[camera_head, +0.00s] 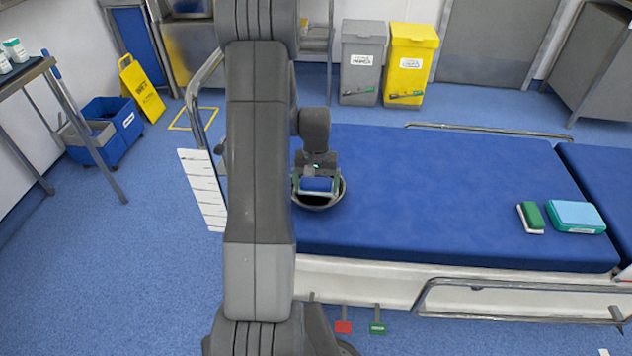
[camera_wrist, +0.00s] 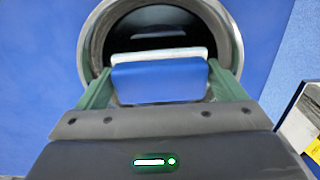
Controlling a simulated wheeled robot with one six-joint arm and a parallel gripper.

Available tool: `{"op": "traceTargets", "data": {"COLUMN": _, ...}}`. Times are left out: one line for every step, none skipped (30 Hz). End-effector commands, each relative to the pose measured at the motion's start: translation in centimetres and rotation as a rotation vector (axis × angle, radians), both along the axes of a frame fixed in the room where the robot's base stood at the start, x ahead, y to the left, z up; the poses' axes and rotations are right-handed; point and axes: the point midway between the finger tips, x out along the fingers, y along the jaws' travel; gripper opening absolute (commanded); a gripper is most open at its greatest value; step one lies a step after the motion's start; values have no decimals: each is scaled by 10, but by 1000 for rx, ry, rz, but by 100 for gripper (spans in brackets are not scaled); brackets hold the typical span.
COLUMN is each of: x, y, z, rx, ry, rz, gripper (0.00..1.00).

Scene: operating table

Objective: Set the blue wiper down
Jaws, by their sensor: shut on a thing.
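The blue wiper (camera_wrist: 160,80) is a blue block with a white edge, held between the two green fingers of my gripper (camera_wrist: 165,85). In the head view the wiper (camera_head: 318,185) shows at the gripper (camera_head: 318,180), over a round metal bowl (camera_head: 321,206) on the blue operating table (camera_head: 440,190). In the wrist view the bowl (camera_wrist: 86,60) opens around and beyond the wiper, with a dark inside. I cannot tell whether the wiper touches the bowl. My arm hides the table's left part.
A green-and-white block (camera_head: 531,217) and a light-blue box (camera_head: 576,216) lie at the table's right. The middle of the table is clear. Metal rails (camera_head: 490,132) run along its sides. A white labelled panel (camera_head: 203,190) stands left of my arm.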

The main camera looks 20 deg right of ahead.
Motion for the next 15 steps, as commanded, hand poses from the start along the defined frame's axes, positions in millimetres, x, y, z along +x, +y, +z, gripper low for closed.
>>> {"op": "traceTargets", "data": {"x": 0, "y": 0, "z": 0, "rx": 0, "ry": 0, "rz": 0, "gripper": 65}}
{"op": "traceTargets", "data": {"x": 0, "y": 0, "z": 0, "rx": 0, "ry": 0, "rz": 0, "gripper": 92}}
{"op": "traceTargets", "data": {"x": 0, "y": 0, "z": 0, "rx": 0, "ry": 0, "rz": 0, "gripper": 100}}
{"op": "traceTargets", "data": {"x": 0, "y": 0, "z": 0, "rx": 0, "ry": 0, "rz": 0, "gripper": 100}}
{"op": "traceTargets", "data": {"x": 0, "y": 0, "z": 0, "rx": 0, "ry": 0, "rz": 0, "gripper": 100}}
{"op": "traceTargets", "data": {"x": 0, "y": 0, "z": 0, "rx": 0, "ry": 0, "rz": 0, "gripper": 100}}
{"op": "traceTargets", "data": {"x": 0, "y": 0, "z": 0, "rx": 0, "ry": 0, "rz": 0, "gripper": 100}}
{"op": "traceTargets", "data": {"x": 0, "y": 0, "z": 0, "rx": 0, "ry": 0, "rz": 0, "gripper": 100}}
{"op": "traceTargets", "data": {"x": 0, "y": 0, "z": 0, "rx": 0, "ry": 0, "rz": 0, "gripper": 100}}
{"op": "traceTargets", "data": {"x": 0, "y": 0, "z": 0, "rx": 0, "ry": 0, "rz": 0, "gripper": 100}}
{"op": "traceTargets", "data": {"x": 0, "y": 0, "z": 0, "rx": 0, "ry": 0, "rz": 0, "gripper": 100}}
{"op": "traceTargets", "data": {"x": 0, "y": 0, "z": 0, "rx": 0, "ry": 0, "rz": 0, "gripper": 100}}
{"op": "traceTargets", "data": {"x": 0, "y": 0, "z": 0, "rx": 0, "ry": 0, "rz": 0, "gripper": 100}}
{"op": "traceTargets", "data": {"x": 0, "y": 0, "z": 0, "rx": 0, "ry": 0, "rz": 0, "gripper": 100}}
{"op": "traceTargets", "data": {"x": 0, "y": 0, "z": 0, "rx": 0, "ry": 0, "rz": 0, "gripper": 100}}
